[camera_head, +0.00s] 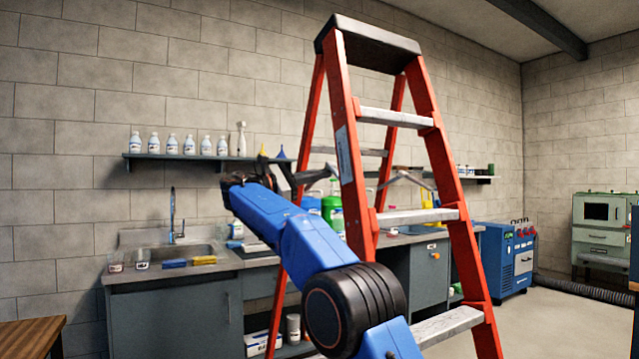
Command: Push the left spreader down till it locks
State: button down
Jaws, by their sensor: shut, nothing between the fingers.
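An orange stepladder (351,150) with a dark top cap stands open in front of the counter. The left spreader (318,176) is a thin grey bar between its left front and rear rails. It is partly hidden by my gripper and the front rail, so I cannot tell its exact angle. The right spreader (410,177) shows between the right rails and is bent upward at its middle. My gripper (292,177) is dark, shut and empty, just left of the left spreader. I cannot tell whether they touch. My blue arm hides part of the ladder's lower left side.
A counter with a sink (178,255) and a wall shelf with white bottles (172,144) stand behind the ladder. A green bottle (332,209) is behind the left rails. A blue machine (503,258) stands at right.

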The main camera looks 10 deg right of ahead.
jog(key=s+d+r+m+g, duration=0.1)
jog(key=s+d+r+m, duration=0.1)
jog(key=s+r, duration=0.3)
jog(key=shift+s+r+m, duration=0.4)
jog(key=shift+r+m, duration=0.5)
jog(key=shift+r, duration=0.15)
jog(key=shift+a, duration=0.1)
jog(key=v, duration=1.2)
dwell(0.3)
